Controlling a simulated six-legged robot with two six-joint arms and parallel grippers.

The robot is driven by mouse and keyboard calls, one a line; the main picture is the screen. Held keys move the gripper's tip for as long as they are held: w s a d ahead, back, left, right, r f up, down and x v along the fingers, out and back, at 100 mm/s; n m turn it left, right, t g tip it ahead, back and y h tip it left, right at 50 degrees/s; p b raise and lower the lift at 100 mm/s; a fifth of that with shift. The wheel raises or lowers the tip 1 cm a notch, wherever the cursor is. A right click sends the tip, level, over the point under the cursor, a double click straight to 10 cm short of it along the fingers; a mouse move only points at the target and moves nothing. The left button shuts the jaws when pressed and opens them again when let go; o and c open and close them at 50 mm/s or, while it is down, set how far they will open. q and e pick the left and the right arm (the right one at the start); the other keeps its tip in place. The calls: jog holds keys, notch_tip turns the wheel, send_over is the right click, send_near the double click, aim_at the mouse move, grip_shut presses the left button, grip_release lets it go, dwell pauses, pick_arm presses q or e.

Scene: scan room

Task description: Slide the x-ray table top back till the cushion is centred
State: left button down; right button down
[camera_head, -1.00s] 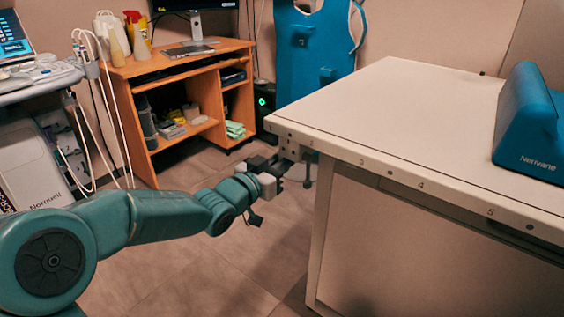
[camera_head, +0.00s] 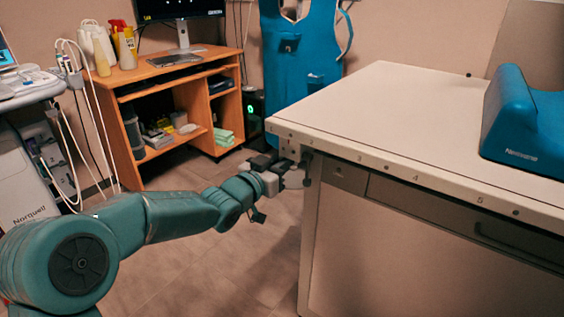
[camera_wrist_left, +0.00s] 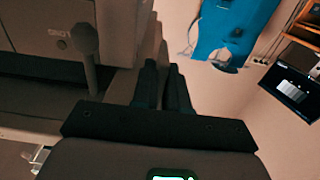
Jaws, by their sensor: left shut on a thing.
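The white x-ray table top (camera_head: 385,105) lies over a pale cabinet base (camera_head: 400,250), its left end overhanging the base. The blue cushion (camera_head: 525,130) sits on the top at the right, cut off by the picture edge. My left gripper (camera_head: 290,167) is at the near left corner, just below the top's edge, shut on the end bracket (camera_head: 287,146). The exact contact is partly hidden by the jaws. In the left wrist view, the fingers (camera_wrist_left: 163,88) are close together beside a round-knobbed lever (camera_wrist_left: 85,38). My right gripper is out of view.
Numbers run along the top's front edge, above grey drawer fronts (camera_head: 430,205). A wooden desk (camera_head: 180,100) and a blue apron (camera_head: 300,50) stand behind. A medical cart (camera_head: 25,150) is at far left. The floor (camera_head: 240,260) left of the table is clear.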

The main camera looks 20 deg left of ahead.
pick_arm(q)
jog(key=c, duration=1.2)
grip_release()
jog(key=shift+c, duration=0.2)
jog(key=shift+s, duration=0.1)
jog(key=p+v, duration=0.2)
jog(key=v, duration=1.4)
jog(key=shift+s, duration=0.2)
